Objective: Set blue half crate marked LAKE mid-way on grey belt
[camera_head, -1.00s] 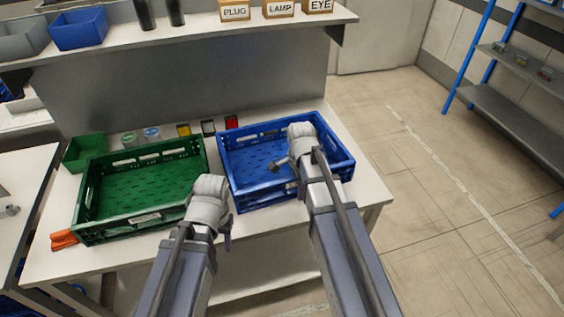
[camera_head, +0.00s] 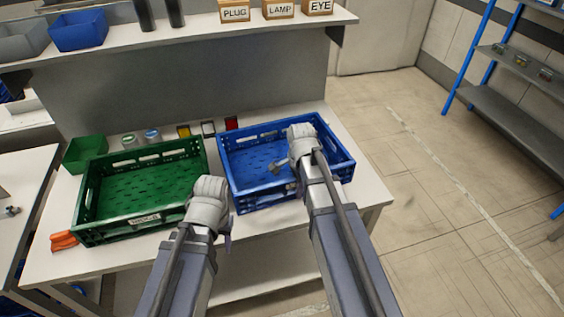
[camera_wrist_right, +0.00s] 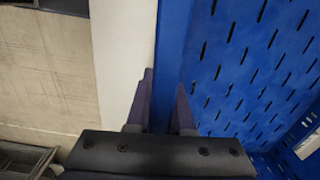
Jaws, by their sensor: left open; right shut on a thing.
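The blue half crate (camera_head: 252,172) stands on the white table at the right. It is empty inside, and no LAKE marking can be read. My right gripper (camera_head: 301,150) is over its right part. In the right wrist view my right gripper (camera_wrist_right: 162,105) is shut on a wall of the blue crate (camera_wrist_right: 240,70), one finger on each side. My left gripper (camera_head: 209,205) is open between the green crate and the blue one, near their front sides; its fingertips are mostly hidden. No grey belt can be made out.
A small green bin (camera_head: 84,150), cans, coloured cards and an orange item (camera_head: 64,240) lie around. A shelf (camera_head: 210,33) runs behind. Open floor lies right.

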